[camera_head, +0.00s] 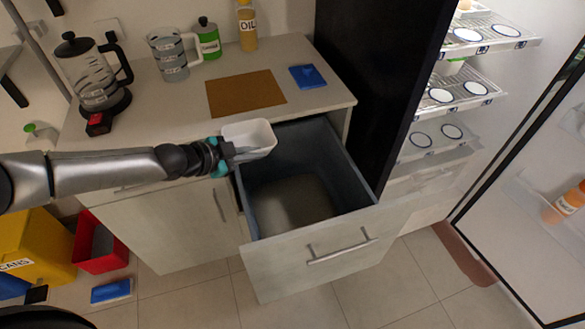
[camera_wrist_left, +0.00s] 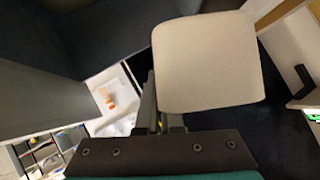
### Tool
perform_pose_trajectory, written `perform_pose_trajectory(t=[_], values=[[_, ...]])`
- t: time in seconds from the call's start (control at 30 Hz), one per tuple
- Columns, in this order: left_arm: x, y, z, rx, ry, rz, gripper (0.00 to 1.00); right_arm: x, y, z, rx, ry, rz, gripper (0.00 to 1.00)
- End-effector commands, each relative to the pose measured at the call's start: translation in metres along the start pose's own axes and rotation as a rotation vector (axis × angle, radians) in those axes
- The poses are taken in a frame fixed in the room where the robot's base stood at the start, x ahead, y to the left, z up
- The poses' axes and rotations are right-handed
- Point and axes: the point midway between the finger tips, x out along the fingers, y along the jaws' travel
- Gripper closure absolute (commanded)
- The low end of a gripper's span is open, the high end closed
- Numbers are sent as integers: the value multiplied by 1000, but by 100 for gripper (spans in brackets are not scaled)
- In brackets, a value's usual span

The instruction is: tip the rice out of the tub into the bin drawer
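The white tub (camera_head: 250,138) is held by my left gripper (camera_head: 232,154), over the back left corner of the open bin drawer (camera_head: 307,255). Its open side faces the head camera and its inside looks pale; I cannot make out rice in it. In the left wrist view the tub (camera_wrist_left: 208,62) is a cream rounded square beside the gripper's fingers (camera_wrist_left: 155,112), with no grains visible. The drawer is pulled out, with dark grey-blue walls and a beige patch on its floor; I cannot tell what that patch is. My right gripper is not in view.
The counter holds a coffee maker (camera_head: 92,72), a measuring jug (camera_head: 173,56), a green jar (camera_head: 207,40), an oil bottle (camera_head: 246,25), a brown board (camera_head: 245,93) and a blue cloth (camera_head: 308,76). An open fridge stands right. Yellow (camera_head: 38,246) and red (camera_head: 100,247) bins stand lower left.

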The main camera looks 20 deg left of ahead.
Motion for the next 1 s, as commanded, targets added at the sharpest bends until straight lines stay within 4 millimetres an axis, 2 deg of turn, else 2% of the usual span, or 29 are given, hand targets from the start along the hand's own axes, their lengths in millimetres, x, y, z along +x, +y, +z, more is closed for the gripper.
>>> perform_pose_trajectory(t=[0.03, 0.13, 0.37, 0.83, 1.0], values=[[1, -1, 3, -4, 4, -1, 100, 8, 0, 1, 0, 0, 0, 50], [0, -1, 6, -20, 6, 3, 100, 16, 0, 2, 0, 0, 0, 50], [1, -2, 4, -37, 24, 15, 100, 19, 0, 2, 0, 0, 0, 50], [-1, -6, 12, -79, 41, 29, 100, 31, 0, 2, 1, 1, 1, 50], [-10, -15, 1, -111, 60, 37, 100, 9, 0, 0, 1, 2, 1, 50]])
